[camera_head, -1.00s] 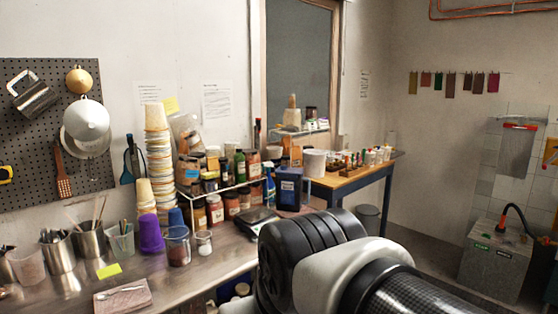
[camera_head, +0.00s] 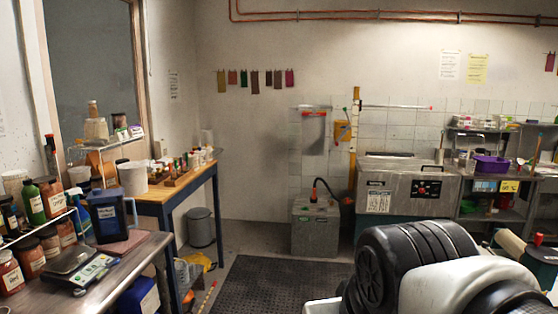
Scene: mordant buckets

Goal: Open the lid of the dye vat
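A wide steel vat (camera_head: 405,200) stands against the tiled back wall, right of centre; I take it to be the dye vat. Its front has a white label (camera_head: 379,202) and a dark control panel (camera_head: 428,190) with a red knob. Its top looks flat and closed, with what seems a thin handle or bar at the right end. My black and white arm (camera_head: 430,270) fills the lower right and hides the vat's lower right part. My gripper is out of the picture.
A grey box (camera_head: 316,228) with a black hose stands left of the vat. A dark floor mat (camera_head: 275,285) lies in front on open floor. A wooden-topped table (camera_head: 175,190) and steel counter (camera_head: 130,248) line the left. A shelf unit (camera_head: 490,190) with a purple basin stands right of the vat.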

